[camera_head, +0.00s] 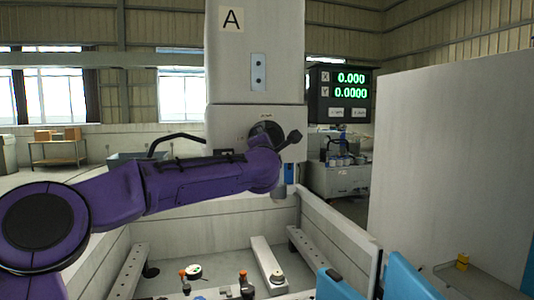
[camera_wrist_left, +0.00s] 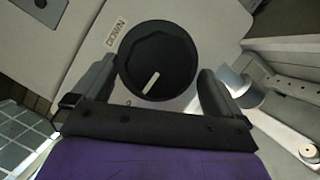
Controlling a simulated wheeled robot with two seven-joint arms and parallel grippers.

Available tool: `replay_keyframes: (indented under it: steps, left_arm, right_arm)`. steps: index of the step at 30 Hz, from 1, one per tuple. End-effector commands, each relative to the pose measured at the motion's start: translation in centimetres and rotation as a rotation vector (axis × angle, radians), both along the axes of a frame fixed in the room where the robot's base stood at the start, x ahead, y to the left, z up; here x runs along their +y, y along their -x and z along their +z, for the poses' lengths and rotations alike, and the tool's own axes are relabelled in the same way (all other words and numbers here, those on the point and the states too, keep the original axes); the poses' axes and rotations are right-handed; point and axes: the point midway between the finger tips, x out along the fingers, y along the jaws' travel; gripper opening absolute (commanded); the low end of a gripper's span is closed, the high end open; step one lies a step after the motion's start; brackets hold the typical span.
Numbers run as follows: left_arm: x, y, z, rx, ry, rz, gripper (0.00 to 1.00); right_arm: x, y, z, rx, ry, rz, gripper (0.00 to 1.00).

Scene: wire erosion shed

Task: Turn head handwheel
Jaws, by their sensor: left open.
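The head handwheel (camera_wrist_left: 158,62) is a round black knob with a white index line, on the pale face of the machine head (camera_head: 255,60). In the left wrist view its line points down and to the left, and a "DOWN" label sits at its upper left. My left gripper (camera_wrist_left: 158,74) is open, with one finger on each side of the knob. Whether the fingers touch it I cannot tell. In the head view my purple left arm reaches across to the head and covers much of the knob area. My right gripper is not in view.
A readout (camera_head: 345,92) showing 0.000 and 0.0000 hangs right of the head. Below is an open tank with pale rails (camera_head: 268,262) and small orange-topped fittings. A large grey panel (camera_head: 450,160) stands at right. A grey cylinder (camera_wrist_left: 240,88) sits right of the knob.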

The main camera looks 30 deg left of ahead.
Motion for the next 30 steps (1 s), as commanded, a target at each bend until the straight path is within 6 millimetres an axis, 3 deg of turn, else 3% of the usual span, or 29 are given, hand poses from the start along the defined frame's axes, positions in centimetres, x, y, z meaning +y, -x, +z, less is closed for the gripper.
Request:
replay_keyframes:
  steps: [1,3,12,30]
  left_arm:
    - [-0.6,1.2,-0.9,-0.004,0.001,-0.002,1.00]
    - [-1.5,2.8,-1.3,-0.004,0.000,-0.002,1.00]
    - [-3.6,6.5,-1.8,0.001,0.004,-0.002,1.00]
    - [-3.9,7.1,-1.5,0.002,0.000,0.001,1.00]
  right_arm:
    - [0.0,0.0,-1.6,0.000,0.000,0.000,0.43]
    - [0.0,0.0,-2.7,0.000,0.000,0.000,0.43]
    - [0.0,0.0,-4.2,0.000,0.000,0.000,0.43]
    - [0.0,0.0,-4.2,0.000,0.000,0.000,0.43]
